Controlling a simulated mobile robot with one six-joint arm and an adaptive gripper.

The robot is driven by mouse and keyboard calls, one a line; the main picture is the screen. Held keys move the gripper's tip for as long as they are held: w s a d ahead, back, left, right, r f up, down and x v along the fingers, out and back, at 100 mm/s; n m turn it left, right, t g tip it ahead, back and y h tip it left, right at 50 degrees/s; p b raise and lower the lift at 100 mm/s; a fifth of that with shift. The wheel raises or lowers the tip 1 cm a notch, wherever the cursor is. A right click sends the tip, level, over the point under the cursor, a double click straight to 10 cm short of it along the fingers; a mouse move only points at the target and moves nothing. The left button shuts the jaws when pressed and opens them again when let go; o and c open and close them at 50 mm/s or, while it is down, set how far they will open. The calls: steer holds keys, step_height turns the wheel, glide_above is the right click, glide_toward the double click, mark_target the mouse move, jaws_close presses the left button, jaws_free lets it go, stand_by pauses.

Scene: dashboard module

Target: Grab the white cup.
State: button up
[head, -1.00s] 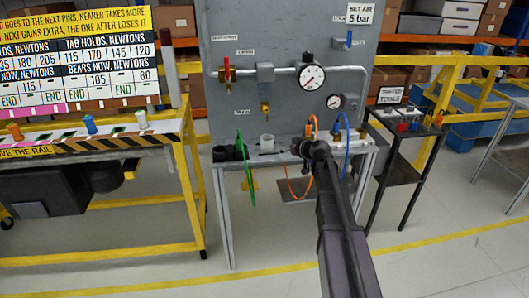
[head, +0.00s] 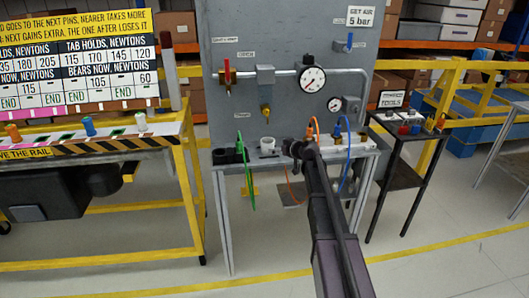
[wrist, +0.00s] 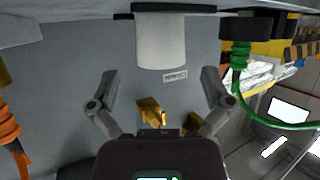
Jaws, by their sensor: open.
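The white cup (head: 267,145) stands upright on the narrow bench in front of the grey panel in the head view. My gripper (head: 290,147) is just right of it in that view, at about bench height. In the wrist view, which looks upside down, the cup (wrist: 160,45) is near the top centre. There my gripper (wrist: 160,78) is open, with its two fingers spread to either side of the cup's line and nothing between them. The fingers look apart from the cup. In the head view my gripper's fingertips are too small to make out.
Dark holders (head: 226,155) and a green hose (head: 246,170) are left of the cup. An orange hose (head: 315,130) and a blue hose (head: 348,150) hang to the right. A brass valve (head: 265,113) is on the panel above the cup. A tools stand (head: 398,130) is farther right.

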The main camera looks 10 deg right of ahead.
mark_target(269, 147)
steer(key=shift+x, duration=1.25)
steer(key=shift+b, duration=0.3)
steer(key=b+x, duration=0.1)
steer(key=x, duration=0.1)
steer(key=b+x, duration=0.1)
steer(key=x, duration=0.1)
steer(key=shift+f, duration=0.3)
steer(key=shift+w+a+f, duration=0.15)
steer(key=shift+w+a, duration=0.1)
steer(key=shift+w, duration=0.2)
steer(key=shift+c, duration=0.2)
steer(key=c, duration=0.9)
